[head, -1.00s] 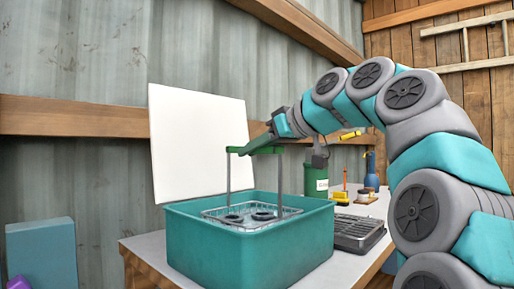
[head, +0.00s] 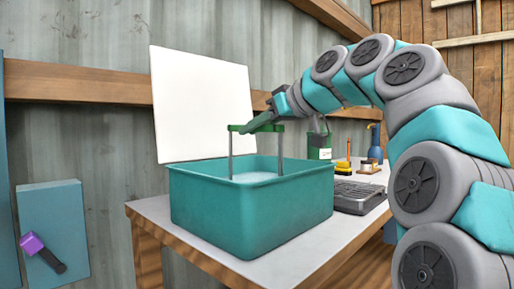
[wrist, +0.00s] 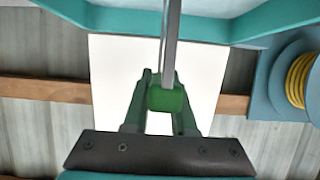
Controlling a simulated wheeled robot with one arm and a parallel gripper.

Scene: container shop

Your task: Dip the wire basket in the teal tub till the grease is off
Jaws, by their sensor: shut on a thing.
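The teal tub (head: 250,215) stands on the bench with pale liquid (head: 255,177) inside; its rim also shows along the top of the wrist view (wrist: 255,30). The wire basket's grey uprights (head: 281,155) rise out of the tub, but its mesh and the parts in it are hidden below the rim, so I cannot see any grease. My gripper (head: 264,122) is above the tub, shut on the basket's green handle (head: 240,129). In the wrist view, the green grip (wrist: 166,100) sits between my gripper's fingers (wrist: 165,84).
A white board (head: 200,100) stands behind the tub. A dark ribbed tray (head: 355,196), a green can (head: 319,152) and a blue bottle (head: 375,142) are to its right.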

